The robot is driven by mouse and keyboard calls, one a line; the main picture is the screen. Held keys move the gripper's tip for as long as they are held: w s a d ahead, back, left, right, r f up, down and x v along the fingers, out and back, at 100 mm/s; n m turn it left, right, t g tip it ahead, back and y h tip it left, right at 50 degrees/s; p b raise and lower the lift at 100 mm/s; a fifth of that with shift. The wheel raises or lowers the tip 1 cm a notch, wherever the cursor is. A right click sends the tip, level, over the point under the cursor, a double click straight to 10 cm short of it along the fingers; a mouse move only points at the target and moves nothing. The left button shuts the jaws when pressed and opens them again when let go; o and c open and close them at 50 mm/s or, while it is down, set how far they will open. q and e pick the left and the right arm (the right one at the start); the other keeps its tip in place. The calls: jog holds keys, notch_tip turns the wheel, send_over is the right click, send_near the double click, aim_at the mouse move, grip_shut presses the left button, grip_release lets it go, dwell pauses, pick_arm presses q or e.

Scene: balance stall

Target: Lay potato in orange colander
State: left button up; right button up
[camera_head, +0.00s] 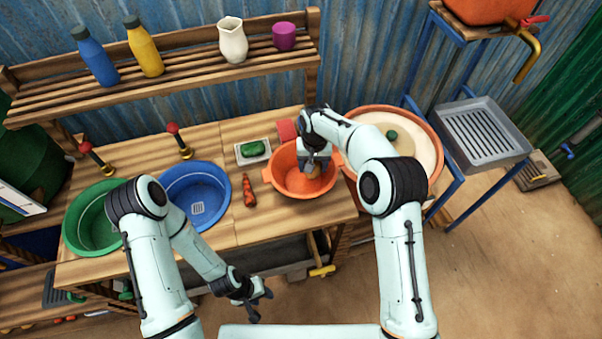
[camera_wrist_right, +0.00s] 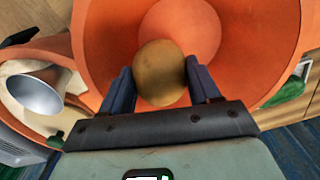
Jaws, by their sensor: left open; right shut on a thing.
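The potato (camera_wrist_right: 160,72) is brown and round, held between the two fingers of my right gripper (camera_wrist_right: 160,88), which is shut on it. The orange colander (camera_wrist_right: 240,40) lies around and beyond the potato in the right wrist view. In the head view the colander (camera_head: 287,183) stands on the wooden counter, with my right gripper (camera_head: 314,165) over its inside. The potato (camera_head: 313,171) is partly hidden there by the gripper. I cannot tell whether the potato touches the colander's bottom. My left gripper (camera_head: 262,302) is open and empty, low in front of the counter.
Blue (camera_head: 226,186) and green (camera_head: 76,222) basins stand further left. A large orange tub (camera_head: 430,135) stands right. A shelf (camera_head: 180,80) with bottles is behind.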

pick_arm(q)
jog(key=shift+s+f, duration=0.1)
pick_arm(e)
jog(key=shift+f, duration=0.55)
jog(key=o, duration=1.2)
pick_arm(q)
jog(key=shift+w+r+p, duration=0.55)
jog(key=shift+w+r, duration=0.3)
jog(key=shift+w, duration=0.15)
pick_arm(e)
notch_tip(320, 180, up, 13)
jog(key=shift+r, duration=0.2)
